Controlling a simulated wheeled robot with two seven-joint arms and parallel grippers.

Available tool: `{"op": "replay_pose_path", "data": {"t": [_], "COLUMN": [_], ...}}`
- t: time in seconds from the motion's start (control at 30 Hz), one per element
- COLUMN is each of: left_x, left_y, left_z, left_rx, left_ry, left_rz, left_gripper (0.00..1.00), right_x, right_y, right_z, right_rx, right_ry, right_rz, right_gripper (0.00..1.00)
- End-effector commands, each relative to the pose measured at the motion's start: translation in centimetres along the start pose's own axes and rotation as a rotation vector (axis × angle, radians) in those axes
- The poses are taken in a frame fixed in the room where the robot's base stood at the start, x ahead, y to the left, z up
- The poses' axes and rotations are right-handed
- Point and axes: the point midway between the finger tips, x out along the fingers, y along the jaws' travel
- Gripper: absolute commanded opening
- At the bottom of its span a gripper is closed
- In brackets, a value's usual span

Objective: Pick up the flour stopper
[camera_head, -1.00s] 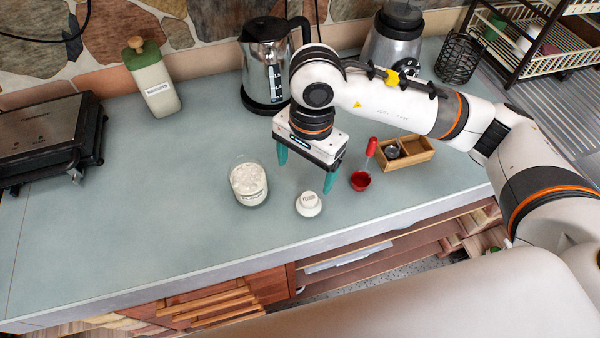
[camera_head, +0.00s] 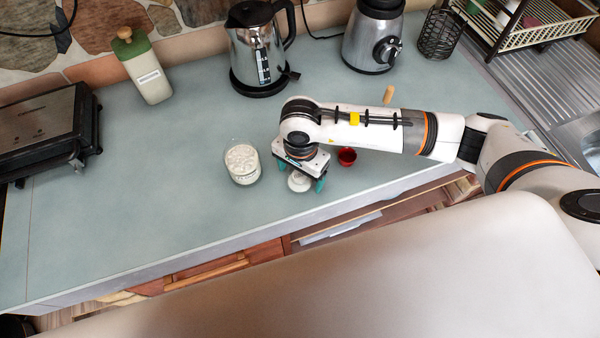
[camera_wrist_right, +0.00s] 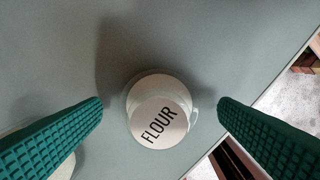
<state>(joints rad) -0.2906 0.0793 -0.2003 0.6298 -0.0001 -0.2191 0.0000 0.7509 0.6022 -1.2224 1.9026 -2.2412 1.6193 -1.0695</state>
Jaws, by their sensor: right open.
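The flour stopper (camera_head: 299,182) is a small white round piece on the counter near its front edge, partly covered by my right gripper in the head view. In the right wrist view the stopper (camera_wrist_right: 159,118) shows its top, marked FLOUR, between the two green fingers. My right gripper (camera_head: 300,178) is open above the stopper, one finger to each side, with clear gaps to it. An open glass jar of white flour (camera_head: 243,163) stands just left of the gripper. My left gripper is not in view.
A red scoop cup (camera_head: 347,157) lies right of the gripper. The counter (camera_head: 150,205) is clear at left front.

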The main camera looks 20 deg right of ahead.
Motion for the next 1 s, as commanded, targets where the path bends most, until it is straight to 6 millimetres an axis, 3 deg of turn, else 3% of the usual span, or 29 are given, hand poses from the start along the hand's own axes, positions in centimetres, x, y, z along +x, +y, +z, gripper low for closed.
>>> {"op": "replay_pose_path", "data": {"t": [0.27,0.57,0.83,1.0], "left_x": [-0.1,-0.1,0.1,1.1], "left_y": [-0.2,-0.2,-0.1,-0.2], "left_z": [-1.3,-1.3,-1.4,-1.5], "left_rx": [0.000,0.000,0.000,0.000], "left_ry": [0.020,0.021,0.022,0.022], "left_rz": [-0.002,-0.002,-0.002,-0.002], "left_gripper": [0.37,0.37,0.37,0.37], "right_x": [0.4,0.4,0.0,-2.3], "right_y": [0.0,0.0,0.1,0.1], "right_z": [0.0,0.0,0.0,0.1], "right_rx": [-0.001,0.000,0.000,-0.003], "right_ry": [0.000,0.000,0.000,-0.003], "right_rz": [0.000,0.000,0.003,0.007], "right_gripper": [0.83,0.35,0.35,0.35]}}
